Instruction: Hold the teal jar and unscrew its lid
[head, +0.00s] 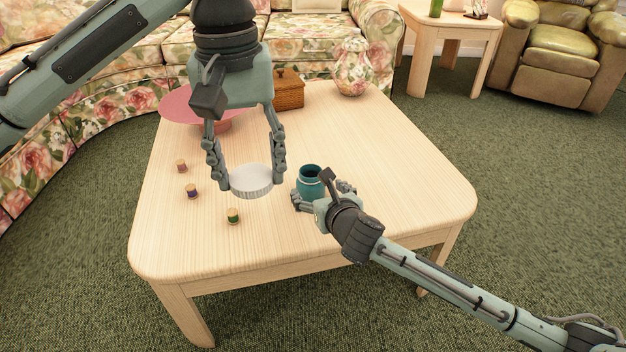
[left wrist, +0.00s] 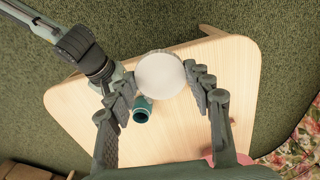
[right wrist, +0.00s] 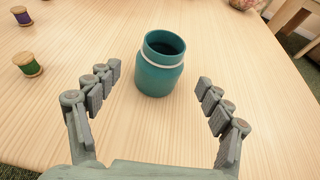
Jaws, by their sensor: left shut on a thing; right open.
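The teal jar (head: 311,184) stands upright and open-mouthed on the wooden table, with a pale ring round its neck. It also shows in the right wrist view (right wrist: 158,77) and the left wrist view (left wrist: 142,110). The white ridged lid (head: 252,181) is off the jar. My left gripper (head: 250,186) is shut on the lid and holds it in the air, left of the jar in the head view; the lid also shows in the left wrist view (left wrist: 160,74). My right gripper (right wrist: 158,82) is open, its fingers on either side of the jar, with gaps visible.
Several thread spools, such as the green one (head: 233,215), stand on the left of the table (head: 400,180). A pink bowl (head: 185,105), a wooden box (head: 289,90) and a floral vase (head: 353,68) stand at the back. The table's right side is clear.

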